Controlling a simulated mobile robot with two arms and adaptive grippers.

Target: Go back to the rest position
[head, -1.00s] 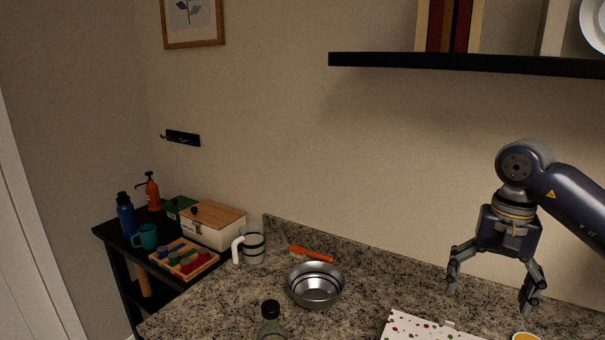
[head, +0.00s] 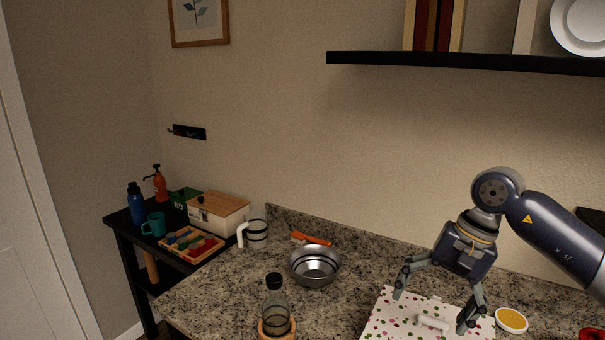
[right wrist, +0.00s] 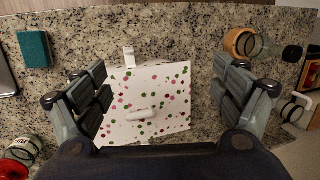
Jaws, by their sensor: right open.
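My right gripper (head: 431,309) is open and empty, fingers pointing down over a white board with coloured spots (head: 385,326). In the right wrist view its two fingers stand wide apart on either side of the spotted board (right wrist: 172,88). A small white cylinder-like piece (head: 433,322) lies on the board and also shows in the right wrist view (right wrist: 140,114), clear of both fingers. My left gripper does not show in either view.
A steel bowl (head: 315,268), a glass bottle (head: 276,305), a white-handled mug (head: 256,234) and a yellow-topped round dish (head: 511,320) stand on the granite counter. A black shelf (head: 450,62) hangs above. A green sponge (right wrist: 34,49) shows in the wrist view.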

